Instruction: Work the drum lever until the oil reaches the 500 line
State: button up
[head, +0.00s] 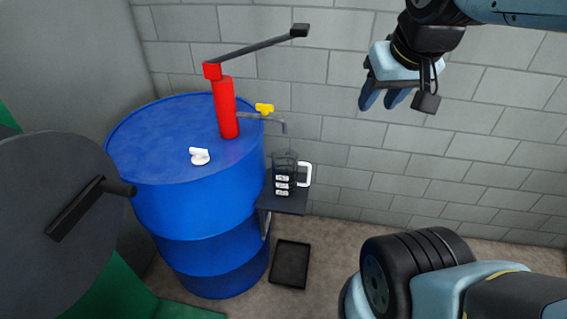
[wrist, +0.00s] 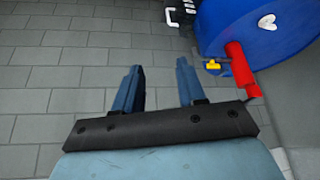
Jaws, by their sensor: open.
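A blue drum (head: 190,215) stands by the brick wall with a red pump (head: 226,108) upright on its top. The pump's dark lever (head: 255,47) slants up to the right, ending in a black grip (head: 299,30). A grey spout with a yellow tap (head: 264,108) points down over a clear jug (head: 284,172). The jug has a white handle and marks too small to read; I cannot tell its oil level. My gripper (head: 384,99) is open and empty, right of the lever grip and apart from it. The wrist view shows its two fingers (wrist: 159,88) apart, with the red pump (wrist: 240,68) to the right.
The jug stands on a small dark shelf (head: 287,203) at the drum's side. A black tray (head: 290,264) lies on the floor below. A white cap (head: 200,156) is on the drum top. A large dark round thing (head: 50,190) fills the left foreground. Space between lever and gripper is clear.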

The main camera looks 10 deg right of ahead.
jog(key=c, duration=0.4)
jog(key=shift+w+r, duration=0.3)
jog(key=shift+r, duration=0.1)
jog(key=c, duration=0.3)
jog(key=shift+m+g+h, duration=0.3)
jog(key=shift+m+g, duration=0.2)
jog(key=shift+m, duration=0.3)
jog(key=w+a+r, duration=0.1)
jog(key=w+r, duration=0.2)
jog(key=w+a+r, duration=0.1)
jog(key=w+r, duration=0.3)
jog(key=w+a+r, duration=0.1)
jog(key=w+r, duration=0.3)
grip_shut()
jog(key=w+a+r+m, duration=0.1)
jog(key=w+a+r, duration=0.2)
jog(key=w, duration=0.4)
jog(key=w+a+r+m+g, duration=0.1)
jog(key=w+a+r, duration=0.2)
jog(key=w+r, duration=0.3)
jog(key=shift+w+r+g, duration=0.15)
jog(key=shift+w+g, duration=0.15)
jog(key=shift+w, duration=0.95)
jog(key=shift+d, duration=0.1)
